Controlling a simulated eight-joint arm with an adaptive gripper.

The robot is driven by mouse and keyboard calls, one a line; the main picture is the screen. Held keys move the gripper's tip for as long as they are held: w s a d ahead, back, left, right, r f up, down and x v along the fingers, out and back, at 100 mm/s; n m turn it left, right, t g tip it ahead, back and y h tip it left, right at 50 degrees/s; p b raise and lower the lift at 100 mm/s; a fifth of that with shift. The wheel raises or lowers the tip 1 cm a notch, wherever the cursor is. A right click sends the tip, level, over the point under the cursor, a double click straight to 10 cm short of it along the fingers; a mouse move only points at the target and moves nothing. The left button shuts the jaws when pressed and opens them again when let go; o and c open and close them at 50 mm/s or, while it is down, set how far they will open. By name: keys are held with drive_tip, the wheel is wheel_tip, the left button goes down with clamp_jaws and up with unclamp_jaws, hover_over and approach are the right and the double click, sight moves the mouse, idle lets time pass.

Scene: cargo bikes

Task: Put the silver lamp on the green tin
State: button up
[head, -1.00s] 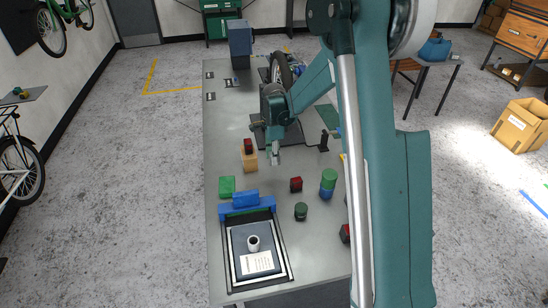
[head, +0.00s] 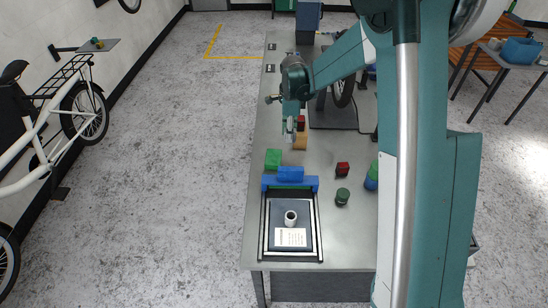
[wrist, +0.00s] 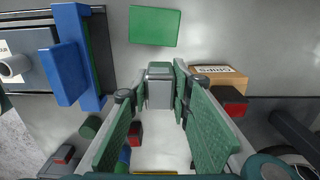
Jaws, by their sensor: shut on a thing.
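My gripper (head: 291,128) is shut on the silver lamp (wrist: 160,90), a small grey block held between the fingertips in the wrist view. In the head view the lamp is small and hard to make out beneath the gripper. The green tin (head: 273,158), flat and rectangular, lies on the bench nearer the camera than the gripper. In the wrist view the tin (wrist: 155,26) is just beyond the fingertips, apart from the lamp, with its top bare.
A cardboard box (head: 300,143) with a red lamp (head: 301,122) stands right of the gripper. A dark green cylinder (head: 342,196) and another red lamp (head: 343,169) stand right.

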drive_tip(key=s+a+r, duration=0.1)
drive_tip(key=a, duration=0.5)
drive_tip(key=shift+s+a, duration=0.15)
drive_tip(key=shift+a, duration=0.25)
drive_tip(key=shift+r, duration=0.1)
hover_over(273, 157)
drive_tip(key=shift+f, duration=3.15)
drive_tip(key=shift+f, duration=1.85)
drive_tip(key=shift+f, duration=0.2)
drive_tip(key=o, duration=0.9)
drive_tip(key=shift+r, duration=0.3)
